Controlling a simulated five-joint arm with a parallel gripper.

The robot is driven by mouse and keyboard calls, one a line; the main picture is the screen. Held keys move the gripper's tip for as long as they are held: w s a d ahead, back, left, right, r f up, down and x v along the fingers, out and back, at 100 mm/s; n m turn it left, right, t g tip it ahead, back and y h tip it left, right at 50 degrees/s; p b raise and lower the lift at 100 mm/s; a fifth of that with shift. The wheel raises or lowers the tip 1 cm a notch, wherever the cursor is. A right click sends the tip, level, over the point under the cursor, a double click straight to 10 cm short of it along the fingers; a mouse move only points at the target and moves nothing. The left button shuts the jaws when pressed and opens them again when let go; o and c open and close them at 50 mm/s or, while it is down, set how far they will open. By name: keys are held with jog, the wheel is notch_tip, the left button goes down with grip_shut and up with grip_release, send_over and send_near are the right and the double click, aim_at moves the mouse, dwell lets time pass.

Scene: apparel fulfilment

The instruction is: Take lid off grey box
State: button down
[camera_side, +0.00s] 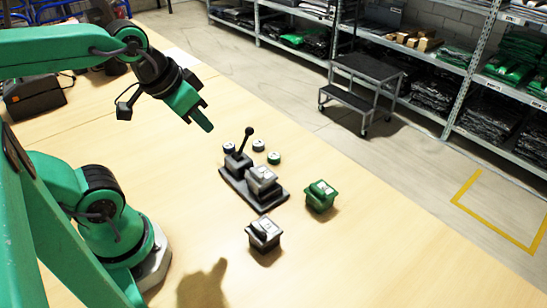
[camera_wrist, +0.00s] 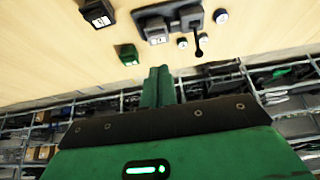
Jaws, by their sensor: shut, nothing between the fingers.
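A grey box (camera_side: 262,180) with a pale label on top sits on a dark base plate (camera_side: 274,203); it also shows in the wrist view (camera_wrist: 155,29). Its top looks covered; I cannot make out the lid's edge. A black lever with a ball knob (camera_side: 247,138) rises from a dark block beside it on the same plate. My gripper (camera_side: 205,123) is shut and empty, held above the table, up and left of the box in the side view. Its green fingers (camera_wrist: 157,85) lie together in the wrist view, apart from the box.
A green box (camera_side: 320,197) stands right of the plate and a black box (camera_side: 264,235) stands in front of it. Three small round discs (camera_side: 258,145) lie behind the plate. The front right of the table is clear. Shelves and a step stool (camera_side: 362,92) are beyond.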

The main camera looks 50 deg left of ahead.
jog(key=c, duration=0.7)
grip_release()
jog(key=shift+w, duration=0.1)
jog(key=shift+w+d+f+g, duration=0.25)
jog(key=shift+w+f+g, duration=0.7)
jog(key=shift+w+f, duration=0.9)
jog(key=shift+w+d+f+g, duration=0.2)
jog(key=shift+w+f+g, duration=0.7)
jog(key=shift+w+f, duration=0.9)
jog(key=shift+w+d+f+g, duration=0.25)
jog(key=shift+w+f+g, duration=0.7)
jog(key=shift+w+f, duration=0.85)
jog(key=shift+w+r, duration=0.3)
jog(key=shift+w, duration=0.05)
jog(key=shift+f, duration=1.25)
